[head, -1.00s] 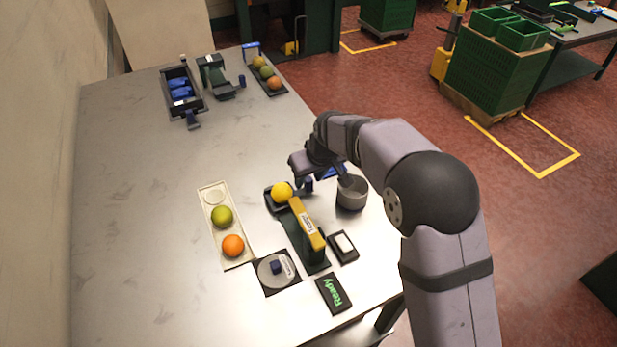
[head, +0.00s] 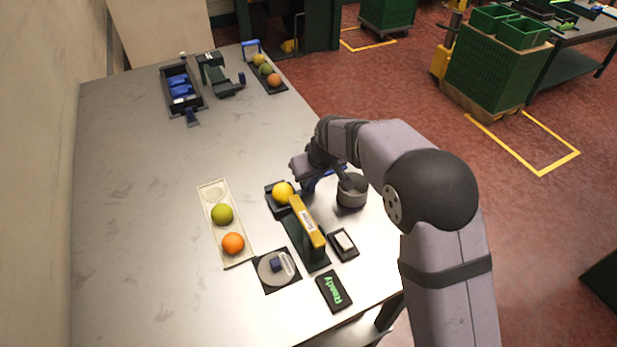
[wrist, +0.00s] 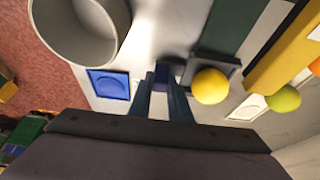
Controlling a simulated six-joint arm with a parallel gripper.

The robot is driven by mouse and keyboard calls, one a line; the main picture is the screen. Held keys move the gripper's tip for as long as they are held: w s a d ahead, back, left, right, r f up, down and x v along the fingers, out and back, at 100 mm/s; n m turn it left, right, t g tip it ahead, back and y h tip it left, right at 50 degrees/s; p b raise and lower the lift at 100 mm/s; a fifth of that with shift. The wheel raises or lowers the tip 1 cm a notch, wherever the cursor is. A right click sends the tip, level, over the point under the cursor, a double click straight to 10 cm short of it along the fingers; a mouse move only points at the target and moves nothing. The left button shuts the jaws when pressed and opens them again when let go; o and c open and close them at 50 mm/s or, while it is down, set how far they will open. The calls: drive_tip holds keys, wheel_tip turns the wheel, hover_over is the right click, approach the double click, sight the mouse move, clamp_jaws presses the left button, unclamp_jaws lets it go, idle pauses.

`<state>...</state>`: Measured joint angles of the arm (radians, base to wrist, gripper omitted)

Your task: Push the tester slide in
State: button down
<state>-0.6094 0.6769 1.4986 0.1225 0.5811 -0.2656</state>
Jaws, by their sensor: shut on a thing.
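The tester (head: 312,255) is a dark green stand with a yellow bar across its top. Its dark slide (head: 271,204) sticks out at the far end, with a yellow fruit (head: 283,193) in its cup. In the wrist view the yellow fruit (wrist: 210,86) lies just right of my fingers. My gripper (wrist: 165,88) has its blue fingers close together, shut on the slide's dark blue handle (wrist: 168,70). In the head view my gripper (head: 308,187) is right beside the slide, partly hidden by my wrist.
A grey pot (head: 352,193) stands close to the right of my gripper. A pale tray (head: 243,256) holds a green fruit (head: 222,215) and an orange (head: 233,244). A display reading "Ready" (head: 334,291) lies in front. The table's left side is clear.

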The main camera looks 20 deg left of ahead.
drive_tip(key=s+d+b, duration=0.2)
drive_tip(key=s+d, duration=0.4)
drive_tip(key=d, duration=0.1)
drive_tip(key=shift+s, duration=0.4)
drive_tip(key=c, duration=2)
unclamp_jaws()
drive_tip(key=shift+f, duration=0.1)
drive_tip(key=o, duration=0.4)
drive_tip(key=shift+s+d, duration=0.1)
drive_tip(key=shift+s, duration=0.05)
drive_tip(key=shift+c, duration=0.2)
drive_tip(key=shift+r, duration=0.2)
drive_tip(key=v, duration=0.7)
drive_tip(key=shift+b, duration=0.4)
